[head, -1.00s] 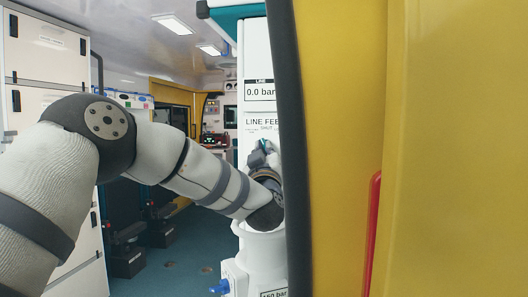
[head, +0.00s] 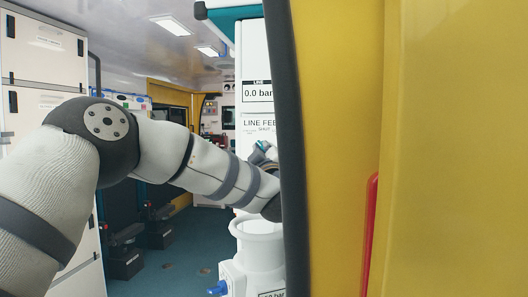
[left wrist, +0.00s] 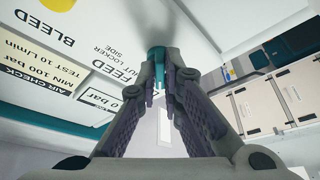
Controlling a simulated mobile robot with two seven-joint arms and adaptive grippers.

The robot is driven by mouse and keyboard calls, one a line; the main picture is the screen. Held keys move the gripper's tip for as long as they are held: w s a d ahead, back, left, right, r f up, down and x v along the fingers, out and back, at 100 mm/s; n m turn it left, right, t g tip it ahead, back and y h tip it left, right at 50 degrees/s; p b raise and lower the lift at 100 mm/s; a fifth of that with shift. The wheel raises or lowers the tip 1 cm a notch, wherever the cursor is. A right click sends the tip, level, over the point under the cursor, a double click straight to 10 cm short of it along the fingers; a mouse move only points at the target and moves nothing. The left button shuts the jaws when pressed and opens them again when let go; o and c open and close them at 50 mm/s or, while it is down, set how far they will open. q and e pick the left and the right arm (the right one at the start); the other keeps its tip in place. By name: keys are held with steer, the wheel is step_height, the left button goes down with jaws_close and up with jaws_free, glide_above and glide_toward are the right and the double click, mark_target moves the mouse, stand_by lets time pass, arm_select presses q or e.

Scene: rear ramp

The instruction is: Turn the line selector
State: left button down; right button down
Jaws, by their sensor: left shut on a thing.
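The line selector (left wrist: 156,54) shows as a small teal handle on the white panel in the left wrist view, beside the word FEED. My left gripper (left wrist: 163,70) is shut on it, with the fingertips on both sides of the teal piece. In the head view my left gripper (head: 262,154) is at the panel, under the LINE FEED label (head: 259,123). The dark door edge hides part of the wrist there, and the selector is hardly visible. A LINE readout (head: 258,92) above shows 0.0 bar. My right gripper is in neither view.
A yellow door panel (head: 335,150) with a dark edge (head: 286,120) stands close on the right, beside my left wrist. A white cylindrical fitting (head: 258,245) and a blue tap (head: 219,288) are below the gripper.

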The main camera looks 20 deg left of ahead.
arm_select(q)
steer(key=c, duration=1.7)
jaws_free()
